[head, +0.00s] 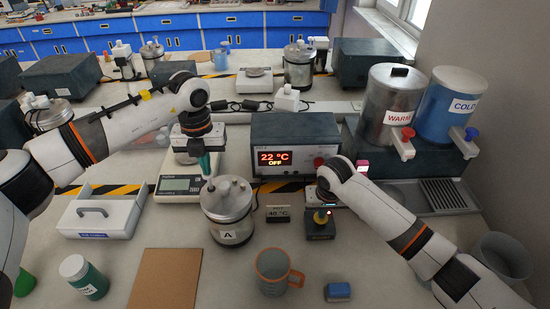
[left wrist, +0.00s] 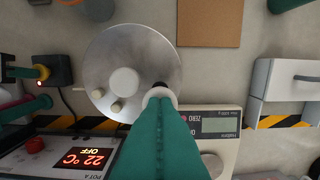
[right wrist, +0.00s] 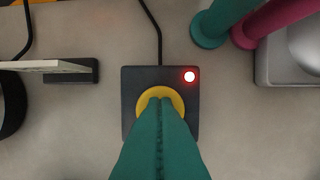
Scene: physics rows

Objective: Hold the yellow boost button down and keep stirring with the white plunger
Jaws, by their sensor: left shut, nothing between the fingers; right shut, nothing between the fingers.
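Pot A (head: 228,222) is a steel pot with a lid, at the middle of the bench. My left gripper (head: 210,178) is shut and empty, pointing down at the lid's left side. In the left wrist view a white plunger top (left wrist: 158,94) lies right at its fingertips, mostly covered; I cannot tell whether they press it. The yellow boost button (right wrist: 160,97) sits on a small dark box (head: 320,232) with a lit red lamp. My right gripper (right wrist: 160,104) is shut and empty, its tips over the button and seemingly touching it; how far it is pressed is unclear.
The control unit (head: 293,138) reads 22 °C OFF. A 40 °C sign (head: 278,212) stands between pot and button box. WARM (head: 390,105) and COLD (head: 447,108) tanks stand back right.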

